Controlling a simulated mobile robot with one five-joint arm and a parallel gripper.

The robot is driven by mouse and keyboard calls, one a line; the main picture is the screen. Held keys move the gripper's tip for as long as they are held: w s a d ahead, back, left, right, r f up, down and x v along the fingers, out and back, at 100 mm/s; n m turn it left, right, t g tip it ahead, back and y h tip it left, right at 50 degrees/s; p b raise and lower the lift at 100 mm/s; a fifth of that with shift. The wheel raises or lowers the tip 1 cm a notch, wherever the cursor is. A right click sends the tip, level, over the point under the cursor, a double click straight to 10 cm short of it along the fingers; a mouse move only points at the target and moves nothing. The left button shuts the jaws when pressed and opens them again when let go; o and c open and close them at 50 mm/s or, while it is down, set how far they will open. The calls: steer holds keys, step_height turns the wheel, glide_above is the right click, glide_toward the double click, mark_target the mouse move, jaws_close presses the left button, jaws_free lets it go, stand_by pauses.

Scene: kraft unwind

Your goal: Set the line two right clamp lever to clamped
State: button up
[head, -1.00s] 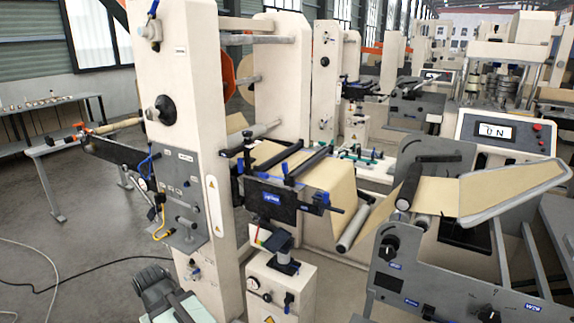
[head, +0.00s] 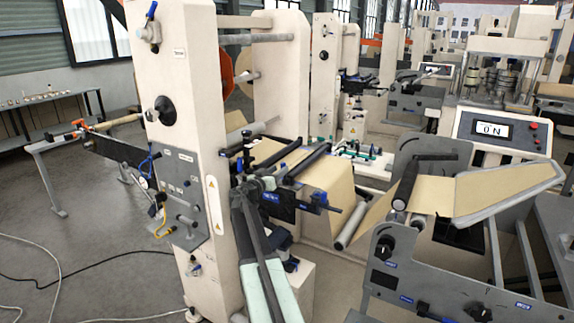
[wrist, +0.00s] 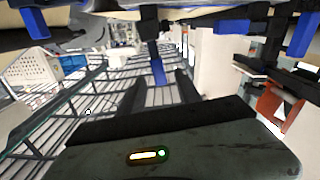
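The near splicing unit's dark bar (head: 312,193) carries blue-handled clamp levers in the head view. One blue lever (head: 320,198) shows at its right end; I cannot tell which one is the line two right clamp lever. My gripper (head: 256,183) is at the left part of this bar and hides some of it. In the wrist view, my gripper (wrist: 158,90) has its two dark fingers apart. A blue lever (wrist: 157,66) hangs down between and just beyond the fingertips. I cannot tell if it touches them. Another blue lever (wrist: 300,33) hangs at the upper right.
Kraft web (head: 325,175) runs over rollers behind the bar. A cream upright (head: 185,90) stands close left of my arm. A cream pedestal (head: 300,285) stands below the bar. Open floor lies at the left.

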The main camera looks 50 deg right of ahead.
steer(key=x, duration=0.7)
steer(key=shift+a, duration=0.1)
jaws_close()
stand_by(1.0)
